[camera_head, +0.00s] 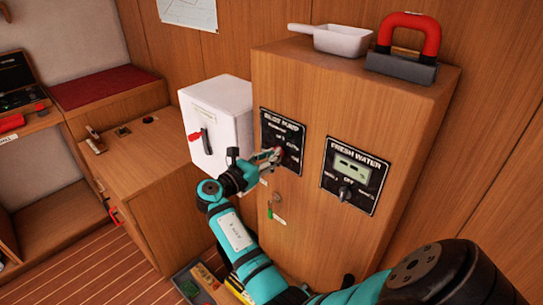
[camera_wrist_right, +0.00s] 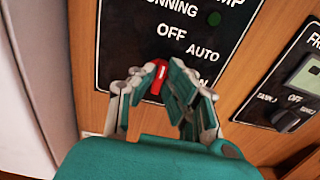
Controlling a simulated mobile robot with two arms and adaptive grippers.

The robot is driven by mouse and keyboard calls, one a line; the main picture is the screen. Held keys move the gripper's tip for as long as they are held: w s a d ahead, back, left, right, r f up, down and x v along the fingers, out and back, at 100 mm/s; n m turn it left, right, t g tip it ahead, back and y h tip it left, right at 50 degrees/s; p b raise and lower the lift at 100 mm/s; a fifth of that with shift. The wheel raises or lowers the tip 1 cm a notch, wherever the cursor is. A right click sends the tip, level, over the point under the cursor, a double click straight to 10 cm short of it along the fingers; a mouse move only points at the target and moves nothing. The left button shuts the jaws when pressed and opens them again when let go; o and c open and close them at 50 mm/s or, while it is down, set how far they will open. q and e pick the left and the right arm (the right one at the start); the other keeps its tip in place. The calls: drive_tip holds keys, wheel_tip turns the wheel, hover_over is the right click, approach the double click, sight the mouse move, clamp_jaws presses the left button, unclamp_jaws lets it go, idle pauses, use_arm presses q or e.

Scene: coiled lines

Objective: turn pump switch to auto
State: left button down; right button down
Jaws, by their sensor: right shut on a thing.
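The bilge pump panel (camera_head: 283,128) is a black plate on the front of the wooden cabinet; in the right wrist view the panel (camera_wrist_right: 125,40) shows the words RUNNING, OFF, AUTO and a partly covered ON. The pump switch (camera_wrist_right: 157,82) is a small red knob with a white mark, its upper end towards OFF. My right gripper (camera_head: 268,157) reaches the lower part of the panel. In the right wrist view its fingertips (camera_wrist_right: 164,70) are shut on the red knob, hiding part of it. The knob is hard to make out in the head view. My left gripper is not seen.
A fresh water panel (camera_head: 354,176) with a display and dark knob is to the right. A white box (camera_head: 216,115) with a red-and-black handle stands left. A key with a green tag (camera_head: 271,207) hangs below. A white scoop (camera_head: 341,40) and red-handled tool (camera_head: 408,45) lie on top.

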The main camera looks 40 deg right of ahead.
drive_tip(key=shift+m, duration=0.4)
drive_tip(key=shift+s+m+b, duration=0.1)
drive_tip(key=shift+m+b, duration=1.95)
drive_tip(key=shift+m, duration=1.95)
drive_tip(key=c, duration=1.4)
unclamp_jaws()
drive_tip(key=shift+d, duration=0.1)
drive_tip(key=a, duration=0.7)
drive_tip(key=shift+s+a, duration=0.25)
drive_tip(key=shift+s, duration=0.05)
